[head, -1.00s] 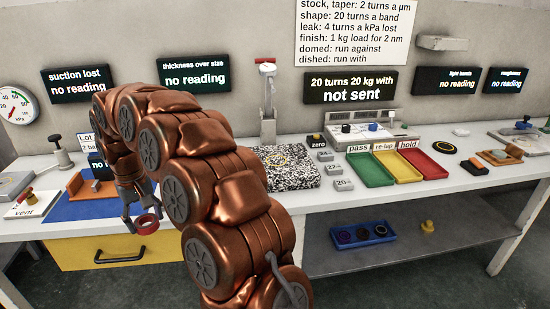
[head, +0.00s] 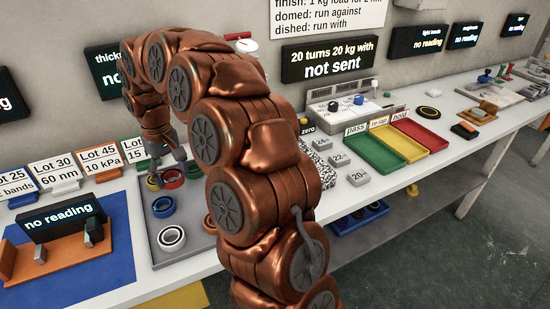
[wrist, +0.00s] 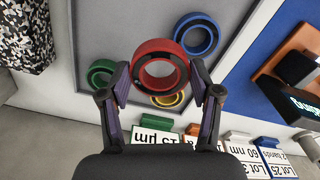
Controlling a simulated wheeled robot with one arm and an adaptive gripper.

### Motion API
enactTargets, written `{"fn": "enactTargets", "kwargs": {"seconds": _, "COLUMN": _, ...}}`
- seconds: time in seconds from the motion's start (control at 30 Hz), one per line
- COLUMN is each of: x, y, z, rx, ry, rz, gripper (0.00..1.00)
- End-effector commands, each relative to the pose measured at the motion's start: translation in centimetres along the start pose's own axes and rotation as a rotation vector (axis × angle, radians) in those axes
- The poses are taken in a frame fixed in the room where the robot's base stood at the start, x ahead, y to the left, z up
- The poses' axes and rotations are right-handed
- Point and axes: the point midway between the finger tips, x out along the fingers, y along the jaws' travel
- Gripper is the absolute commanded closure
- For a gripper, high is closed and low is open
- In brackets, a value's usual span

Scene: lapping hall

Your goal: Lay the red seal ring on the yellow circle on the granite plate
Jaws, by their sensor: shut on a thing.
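My gripper (head: 170,178) is shut on the red seal ring (head: 173,183), above a grey tray on the bench. In the wrist view the red seal ring (wrist: 158,45) sits between the two fingers of my gripper (wrist: 158,80), its opening facing the camera. The granite plate (head: 316,158) is speckled black and white and mostly hidden behind my arm. A part of the granite plate (wrist: 25,35) shows at the top left of the wrist view. The yellow circle is not in sight.
The grey tray (head: 143,240) holds several rings, among them a blue ring (head: 163,208) and a white one (head: 171,237). Lot signs (head: 101,160) stand behind it.

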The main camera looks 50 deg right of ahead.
Motion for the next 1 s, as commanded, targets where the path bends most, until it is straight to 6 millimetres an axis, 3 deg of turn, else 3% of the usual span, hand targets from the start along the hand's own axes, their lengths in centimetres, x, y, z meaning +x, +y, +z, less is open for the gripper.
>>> {"fn": "enactTargets", "kwargs": {"seconds": 0.03, "x": -0.7, "y": 1.8, "z": 1.5, "rx": -0.004, "ry": -0.001, "rz": -0.004, "gripper": 0.73}}
{"fn": "enactTargets", "kwargs": {"seconds": 0.2, "x": -1.7, "y": 6.9, "z": 6.5, "rx": -0.062, "ry": -0.004, "rz": -0.007, "gripper": 0.73}}
{"fn": "enactTargets", "kwargs": {"seconds": 0.5, "x": -2.9, "y": 12.6, "z": 16.3, "rx": -0.179, "ry": -0.001, "rz": -0.01, "gripper": 0.73}}
{"fn": "enactTargets", "kwargs": {"seconds": 0.8, "x": -3.5, "y": 14.4, "z": 23.6, "rx": -0.295, "ry": 0.007, "rz": -0.002, "gripper": 0.73}}
{"fn": "enactTargets", "kwargs": {"seconds": 1.0, "x": -3.4, "y": 14.6, "z": 25.1, "rx": -0.33, "ry": 0.007, "rz": 0.0, "gripper": 0.73}}
